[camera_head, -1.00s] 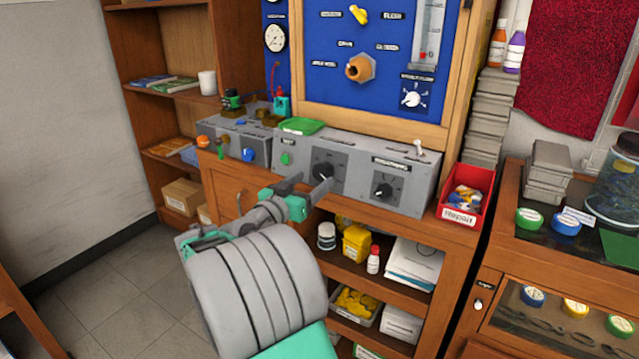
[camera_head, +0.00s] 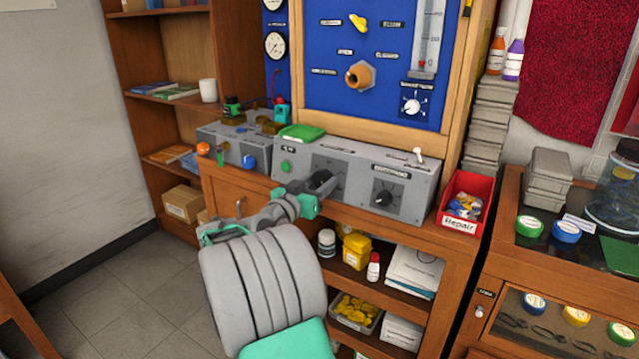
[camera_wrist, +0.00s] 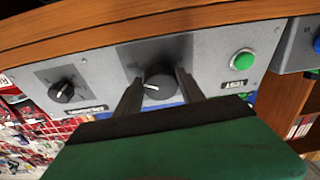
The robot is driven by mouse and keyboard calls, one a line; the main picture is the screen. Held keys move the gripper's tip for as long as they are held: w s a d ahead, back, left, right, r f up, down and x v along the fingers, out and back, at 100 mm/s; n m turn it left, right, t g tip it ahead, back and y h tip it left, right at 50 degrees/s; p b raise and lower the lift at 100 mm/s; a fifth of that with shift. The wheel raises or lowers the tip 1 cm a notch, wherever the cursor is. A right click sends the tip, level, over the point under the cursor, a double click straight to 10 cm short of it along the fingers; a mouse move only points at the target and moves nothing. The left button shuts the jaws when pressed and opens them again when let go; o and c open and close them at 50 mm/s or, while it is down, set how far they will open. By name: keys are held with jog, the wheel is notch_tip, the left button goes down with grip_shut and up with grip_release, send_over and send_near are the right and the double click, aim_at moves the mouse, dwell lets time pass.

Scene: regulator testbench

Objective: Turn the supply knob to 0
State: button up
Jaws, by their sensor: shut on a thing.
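A large black knob (camera_head: 322,179) sits on the front of the grey console (camera_head: 350,163), between a green button and a smaller black knob. I cannot read its label. My gripper (camera_head: 315,187) reaches it from the front and is shut on it. In the wrist view, the large knob (camera_wrist: 158,86) with a white pointer line stands between the two fingers of my gripper (camera_wrist: 159,84). The picture there is upside down. The fingers partly hide the knob and its dial plate.
The smaller black knob (camera_head: 383,197) is to the right, the green button (camera_head: 285,167) to the left. A toggle switch (camera_head: 419,155) and a green tray (camera_head: 302,132) are on top of the console. A red repair bin (camera_head: 462,203) stands at its right end.

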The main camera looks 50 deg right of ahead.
jog(key=c, duration=0.5)
